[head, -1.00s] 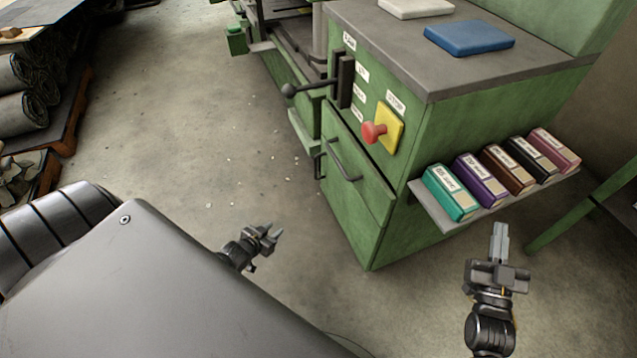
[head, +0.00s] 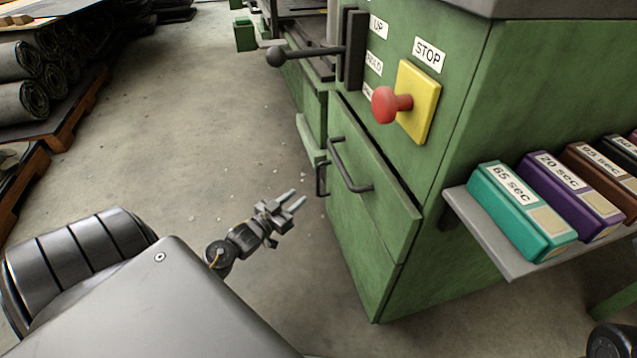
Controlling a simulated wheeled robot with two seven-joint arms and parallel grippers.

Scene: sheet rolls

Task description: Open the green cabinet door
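The green cabinet door (head: 387,200) is on the front of the green machine cabinet, below the lever and the red button. My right gripper is out of view; only a dark part of my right arm shows at the lower right corner.
A red stop button (head: 388,104) on a yellow plate (head: 419,101) and a black ball lever (head: 305,54) stick out above the door. A shelf (head: 481,233) with several labelled boxes juts out at right. Rolls (head: 25,101) lie on a pallet at left. The floor between is clear.

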